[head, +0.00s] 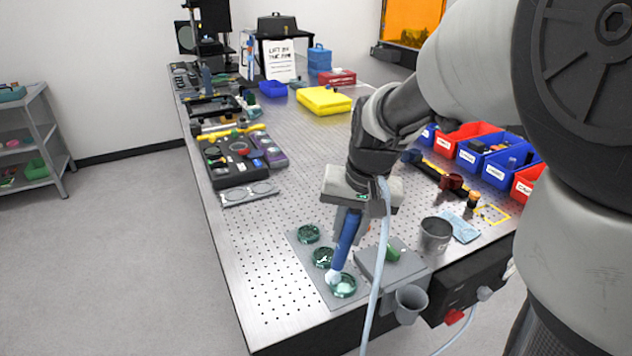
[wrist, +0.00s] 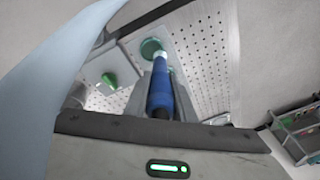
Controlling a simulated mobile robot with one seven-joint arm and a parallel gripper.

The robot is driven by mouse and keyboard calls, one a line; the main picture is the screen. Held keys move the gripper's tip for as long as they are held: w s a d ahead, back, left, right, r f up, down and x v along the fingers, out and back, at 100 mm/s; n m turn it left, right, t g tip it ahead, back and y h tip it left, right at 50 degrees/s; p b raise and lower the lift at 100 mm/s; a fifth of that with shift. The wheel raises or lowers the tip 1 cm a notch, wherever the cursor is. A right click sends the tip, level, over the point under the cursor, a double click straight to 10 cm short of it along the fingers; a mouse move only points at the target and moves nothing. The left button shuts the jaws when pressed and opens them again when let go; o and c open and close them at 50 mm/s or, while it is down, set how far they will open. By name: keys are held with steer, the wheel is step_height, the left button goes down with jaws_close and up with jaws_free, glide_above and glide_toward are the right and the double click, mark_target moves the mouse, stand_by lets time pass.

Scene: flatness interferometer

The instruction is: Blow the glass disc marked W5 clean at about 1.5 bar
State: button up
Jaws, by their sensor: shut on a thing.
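My gripper (head: 350,207) is shut on a blue pen-like blow tool (head: 346,236) and holds it tilted, its white tip down. The tip is at the near green glass disc (head: 345,288); I cannot tell whether it touches. Two more green discs, a middle one (head: 322,258) and a far one (head: 309,233), lie in the same row on a grey plate (head: 304,261). No W5 mark is readable. In the wrist view the blue tool (wrist: 161,92) points at a green disc (wrist: 151,47). A grey box (head: 370,270) with a green knob (head: 392,253) stands to the right; no pressure reading is legible.
A pale hose (head: 377,270) hangs from my gripper past the table's front edge. A dark cup (head: 435,235) and a grey cup (head: 410,303) are to the right. Labelled blue and red bins (head: 480,150) line the right side. Bare perforated table (head: 262,270) lies left of the plate.

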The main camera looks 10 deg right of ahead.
steer(key=shift+s+d, duration=0.1)
steer(key=shift+s, duration=0.1)
steer(key=shift+s+d, duration=0.25)
steer(key=shift+s, duration=0.65)
steer(key=shift+w+d, duration=0.1)
steer(key=shift+w, duration=0.05)
stand_by(0.4)
steer(key=shift+w+d, duration=0.3)
steer(key=shift+w, duration=0.3)
steer(key=shift+r, duration=0.1)
stand_by(0.5)
steer(key=p+v, duration=0.1)
steer(key=v, duration=0.1)
steer(key=w+p+v, duration=0.1)
steer(key=p+v, duration=0.3)
steer(key=shift+w+a+r, duration=0.15)
steer(key=shift+a+r, duration=0.05)
steer(key=shift+r, duration=0.4)
steer(key=shift+f, duration=0.1)
steer(key=shift+d, duration=0.1)
